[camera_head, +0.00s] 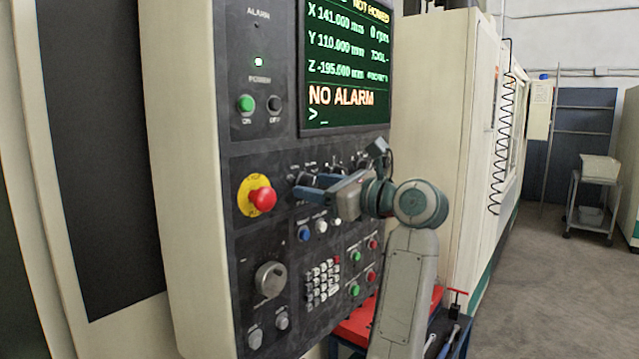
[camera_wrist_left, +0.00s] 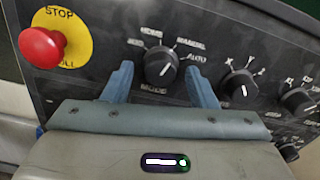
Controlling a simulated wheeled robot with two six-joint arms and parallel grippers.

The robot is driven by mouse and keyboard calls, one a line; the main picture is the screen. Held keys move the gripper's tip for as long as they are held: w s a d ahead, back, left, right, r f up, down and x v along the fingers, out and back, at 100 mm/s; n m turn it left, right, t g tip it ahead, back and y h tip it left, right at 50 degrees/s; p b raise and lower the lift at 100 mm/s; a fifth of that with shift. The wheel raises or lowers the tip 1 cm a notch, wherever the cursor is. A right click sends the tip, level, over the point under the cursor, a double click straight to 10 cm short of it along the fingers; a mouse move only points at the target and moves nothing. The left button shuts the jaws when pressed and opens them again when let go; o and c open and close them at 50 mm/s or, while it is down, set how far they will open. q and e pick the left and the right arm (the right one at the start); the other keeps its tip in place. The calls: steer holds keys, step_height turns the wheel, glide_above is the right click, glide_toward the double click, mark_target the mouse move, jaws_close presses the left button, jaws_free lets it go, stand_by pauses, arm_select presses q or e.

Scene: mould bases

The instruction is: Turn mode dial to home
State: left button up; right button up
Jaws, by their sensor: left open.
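The black mode dial (camera_wrist_left: 161,66) shows in the left wrist view between my two blue fingers. It has "MODE" printed below it and labels around its top, including HOME, MANUAL and AUTO. Its white mark appears to slant up and to the right. My left gripper (camera_wrist_left: 160,69) is open, with one finger on each side of the dial; whether they touch it I cannot tell. In the head view the left gripper (camera_head: 307,185) is at the control panel (camera_head: 240,200), and the dial is partly hidden by the fingers. My right gripper is not in view.
A red emergency stop button (camera_head: 263,198) on a yellow disc sits left of the gripper. More black knobs (camera_wrist_left: 239,86) lie right of the dial. The screen (camera_head: 345,65) above reads "NO ALARM" and "NOT HOMED". A keypad (camera_head: 322,282) and several buttons are below.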

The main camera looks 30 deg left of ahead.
arm_select(q)
steer(key=shift+c, duration=0.4)
steer(key=shift+a, duration=0.1)
steer(key=c, duration=0.9)
steer(key=shift+f+b, duration=0.2)
steer(key=shift+b, duration=0.3)
steer(key=n+b, duration=0.6)
steer(key=b, duration=0.3)
steer(key=shift+w+n, duration=0.1)
steer(key=shift+n, duration=0.3)
steer(key=shift+r+n+b, duration=0.1)
steer(key=shift+n+b, duration=0.3)
steer(key=shift+b, duration=0.05)
